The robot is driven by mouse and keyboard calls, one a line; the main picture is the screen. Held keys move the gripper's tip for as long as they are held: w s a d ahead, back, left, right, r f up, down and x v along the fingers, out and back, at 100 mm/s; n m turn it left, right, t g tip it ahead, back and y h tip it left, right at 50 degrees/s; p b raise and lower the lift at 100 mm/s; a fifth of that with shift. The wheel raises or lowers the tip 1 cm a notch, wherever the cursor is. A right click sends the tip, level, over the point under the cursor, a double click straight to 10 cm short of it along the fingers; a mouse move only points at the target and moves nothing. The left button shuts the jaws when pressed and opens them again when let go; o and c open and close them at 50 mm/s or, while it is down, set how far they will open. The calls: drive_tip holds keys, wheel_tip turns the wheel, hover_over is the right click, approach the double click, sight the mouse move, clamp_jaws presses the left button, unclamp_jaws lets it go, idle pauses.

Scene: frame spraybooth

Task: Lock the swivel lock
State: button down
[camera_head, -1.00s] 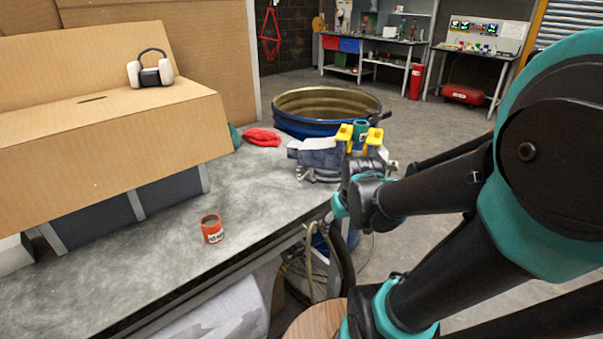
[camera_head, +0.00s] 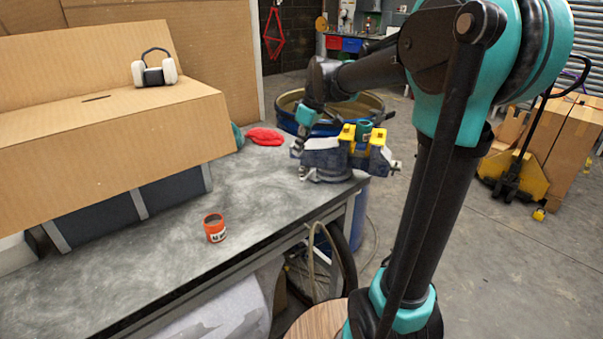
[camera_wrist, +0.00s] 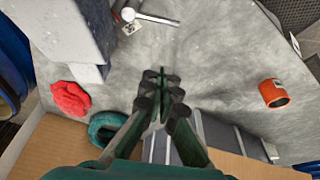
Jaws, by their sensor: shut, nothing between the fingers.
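A blue-grey bench vise (camera_head: 322,158) with yellow jaw pads stands at the bench's far right corner. It also fills the upper left of the wrist view (camera_wrist: 65,35). A pale round-ended lever (camera_wrist: 128,15) with a small tag projects from the vise base in the wrist view; it appears to be the swivel lock. My gripper (camera_head: 297,150) is at the vise's left end, pointing down. In the wrist view my gripper (camera_wrist: 162,82) is shut and empty over bare bench, apart from the lever. I cannot tell the lever's locked or unlocked position.
A red cloth (camera_head: 265,137) and a teal ring (camera_wrist: 106,128) lie near the gripper. An orange can or roll (camera_head: 214,228) stands on the bench. A cardboard box with ear defenders (camera_head: 153,70) is at left. A blue drum (camera_head: 288,115) stands behind.

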drive_tip(key=x, duration=1)
drive_tip(key=shift+s+d+r, duration=0.1)
drive_tip(key=shift+s+d, duration=0.2)
drive_tip(key=shift+d, duration=0.2)
drive_tip(key=shift+s+d+r, duration=0.1)
drive_tip(key=shift+s+d, duration=0.2)
drive_tip(key=shift+d, duration=0.2)
drive_tip(key=shift+s+d+r, duration=0.2)
drive_tip(key=shift+s+d, duration=0.3)
drive_tip(key=shift+d, duration=0.2)
